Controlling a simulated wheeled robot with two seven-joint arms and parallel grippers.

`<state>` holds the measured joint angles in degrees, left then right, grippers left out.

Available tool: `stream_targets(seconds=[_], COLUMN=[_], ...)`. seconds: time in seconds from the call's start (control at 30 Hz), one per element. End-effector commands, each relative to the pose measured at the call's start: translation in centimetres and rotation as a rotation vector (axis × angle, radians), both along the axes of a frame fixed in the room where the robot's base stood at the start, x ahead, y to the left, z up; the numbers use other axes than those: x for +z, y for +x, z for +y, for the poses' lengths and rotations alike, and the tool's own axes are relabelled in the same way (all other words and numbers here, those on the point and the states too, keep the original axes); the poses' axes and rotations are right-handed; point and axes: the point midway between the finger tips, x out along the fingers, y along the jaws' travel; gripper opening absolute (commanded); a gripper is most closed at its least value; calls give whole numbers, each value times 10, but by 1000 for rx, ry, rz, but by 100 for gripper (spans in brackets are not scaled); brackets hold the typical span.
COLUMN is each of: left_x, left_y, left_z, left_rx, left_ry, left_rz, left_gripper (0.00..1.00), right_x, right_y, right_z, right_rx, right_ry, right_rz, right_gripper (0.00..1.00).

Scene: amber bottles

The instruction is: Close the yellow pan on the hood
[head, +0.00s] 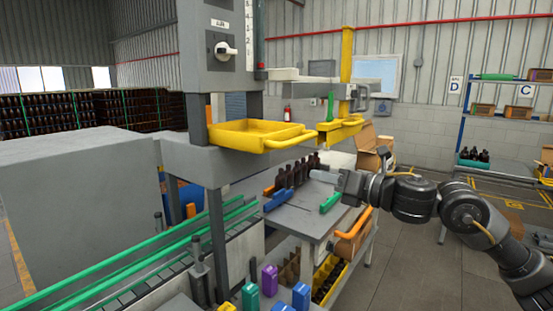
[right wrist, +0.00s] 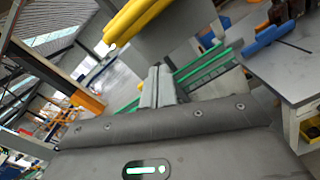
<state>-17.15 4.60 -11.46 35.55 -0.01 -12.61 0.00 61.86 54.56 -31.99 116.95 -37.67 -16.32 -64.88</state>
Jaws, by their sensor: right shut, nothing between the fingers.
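The yellow pan (head: 238,136) sits on a grey ledge of the hood (head: 222,75), a tall grey cabinet with a knob. The pan is a shallow tray sticking out from the hood, with a yellow handle (head: 291,141) at its right end. My right gripper (head: 318,175) is shut and empty, to the right of and lower than the handle in the picture, apart from it. In the right wrist view its fingers (right wrist: 158,88) are together, and a yellow bar (right wrist: 133,20), probably the pan's handle, shows above them. My left gripper is not in view.
A grey workbench (head: 300,218) with dark bottles (head: 290,178) and a green-handled item (head: 330,202) lies below my right gripper. A yellow post (head: 346,70) with a bracket stands behind the handle. A conveyor with green rails (head: 130,262) runs at lower left.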

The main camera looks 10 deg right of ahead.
Motion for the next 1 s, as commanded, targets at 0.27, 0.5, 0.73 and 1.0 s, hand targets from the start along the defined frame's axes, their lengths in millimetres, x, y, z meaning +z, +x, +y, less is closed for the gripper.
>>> stream_targets(seconds=[0.27, 0.5, 0.73, 1.0], left_x=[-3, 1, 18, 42], left_y=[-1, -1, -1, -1], left_z=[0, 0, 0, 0], left_rx=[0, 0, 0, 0], left_ry=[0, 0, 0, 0], left_rz=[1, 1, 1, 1], left_gripper=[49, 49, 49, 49], right_x=[44, 47, 50, 50], right_y=[-65, -64, -37, 6], right_z=[10, 14, 36, 72], right_rx=[33, 35, 37, 36], right_ry=[-329, -342, -337, -337], right_rz=[-264, -275, -271, -270], right_gripper=[0, 0, 0, 0])
